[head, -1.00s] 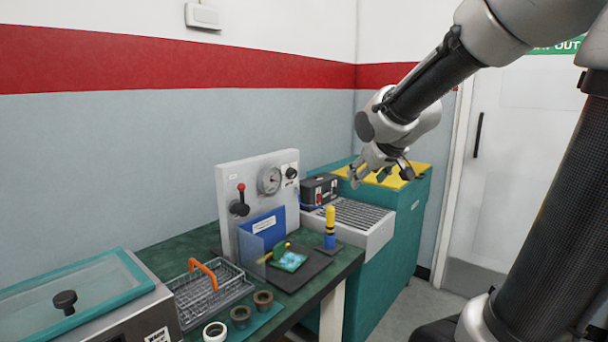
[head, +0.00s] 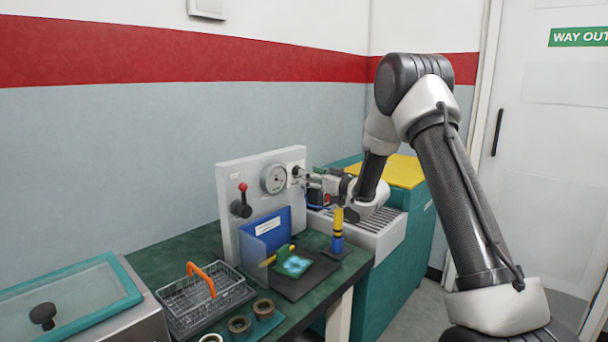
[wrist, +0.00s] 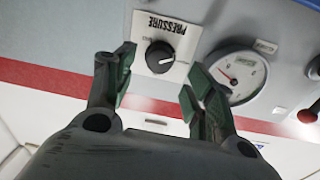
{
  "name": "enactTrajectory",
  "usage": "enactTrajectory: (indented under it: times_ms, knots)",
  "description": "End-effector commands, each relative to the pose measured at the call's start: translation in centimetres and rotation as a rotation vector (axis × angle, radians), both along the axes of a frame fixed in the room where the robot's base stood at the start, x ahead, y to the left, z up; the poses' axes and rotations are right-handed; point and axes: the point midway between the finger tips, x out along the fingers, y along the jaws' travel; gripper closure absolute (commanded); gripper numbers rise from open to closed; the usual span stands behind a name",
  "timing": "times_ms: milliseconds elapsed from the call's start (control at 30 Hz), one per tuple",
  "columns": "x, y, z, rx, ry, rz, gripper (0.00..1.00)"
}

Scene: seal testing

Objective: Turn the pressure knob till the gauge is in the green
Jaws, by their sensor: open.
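The pressure knob (wrist: 159,57) is black and round with a white pointer mark. It sits on a white plate labelled PRESSURE on the grey upright panel (head: 232,174). In the head view my gripper (head: 305,177) is at the panel's upper right and partly hides the knob. The round white gauge (head: 274,179) is left of it; it also shows in the wrist view (wrist: 238,75). I cannot tell whether its needle is in a green zone.
A red-topped lever (head: 242,205) is on the panel left of the gauge. A grated unit (head: 385,242) is at right.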

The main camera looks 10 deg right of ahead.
Motion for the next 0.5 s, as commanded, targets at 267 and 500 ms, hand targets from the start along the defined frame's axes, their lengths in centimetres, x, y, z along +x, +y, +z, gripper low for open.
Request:
enactTrajectory:
  times_ms: [267, 500]
  knots:
    - [3.3, 2.2, 0.0, -0.002, -0.001, -0.001, 0.45]
    - [3.9, 2.5, 0.0, -0.001, 0.0, -0.002, 0.45]
